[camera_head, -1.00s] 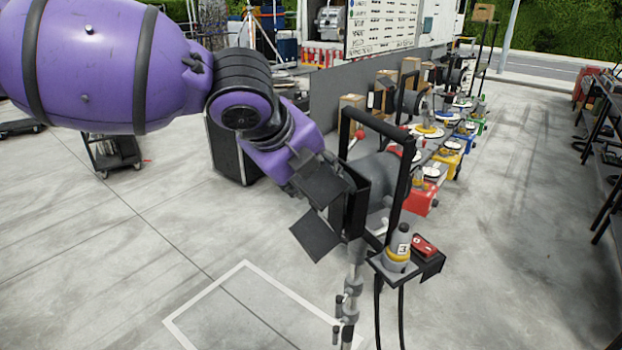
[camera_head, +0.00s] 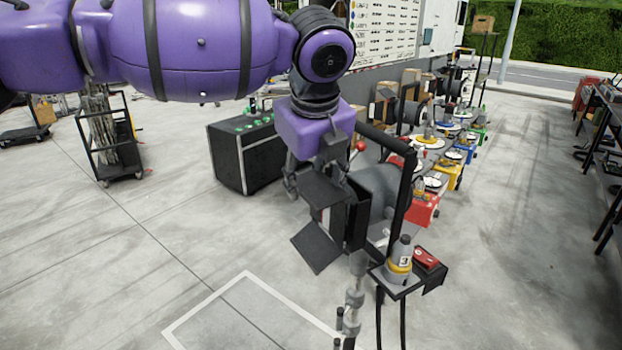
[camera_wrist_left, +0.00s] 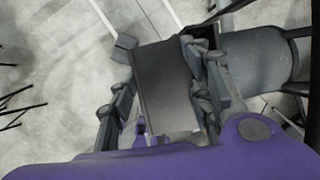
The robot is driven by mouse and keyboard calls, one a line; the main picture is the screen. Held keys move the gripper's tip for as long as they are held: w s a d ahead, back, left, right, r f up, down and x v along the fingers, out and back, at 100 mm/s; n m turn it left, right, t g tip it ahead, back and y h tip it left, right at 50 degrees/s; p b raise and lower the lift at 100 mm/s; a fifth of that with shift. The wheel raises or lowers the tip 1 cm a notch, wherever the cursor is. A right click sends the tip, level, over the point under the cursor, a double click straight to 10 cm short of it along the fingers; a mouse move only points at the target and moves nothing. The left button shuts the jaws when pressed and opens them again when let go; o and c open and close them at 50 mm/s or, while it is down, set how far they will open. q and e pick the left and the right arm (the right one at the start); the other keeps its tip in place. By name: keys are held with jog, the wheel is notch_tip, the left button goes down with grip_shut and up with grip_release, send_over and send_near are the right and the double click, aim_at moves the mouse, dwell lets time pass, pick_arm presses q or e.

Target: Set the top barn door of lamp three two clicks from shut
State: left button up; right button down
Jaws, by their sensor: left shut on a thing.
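Lamp three (camera_head: 383,185) stands in the foreground of the head view, with its grey body behind a black square front frame (camera_head: 357,222). Its top barn door (camera_head: 322,192) is a dark flap that sticks out to the left from the frame, clearly off shut. A lower barn door (camera_head: 317,248) hangs out below it. My left gripper (camera_head: 318,176) comes down from above and is shut on the top door. In the left wrist view the door (camera_wrist_left: 165,85) lies between the two fingers of the gripper (camera_wrist_left: 158,48). My right gripper is out of view.
A cone marked 3 (camera_head: 400,258) and a red box (camera_head: 427,258) sit on a small shelf beside the lamp. A black case (camera_head: 245,155) stands behind my left wrist. More lamps and coloured boxes line up behind.

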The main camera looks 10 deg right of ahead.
aim_at(313, 201)
pick_arm(q)
jog(key=o, duration=1.2)
jog(key=shift+a, duration=0.1)
jog(key=v, duration=1.2)
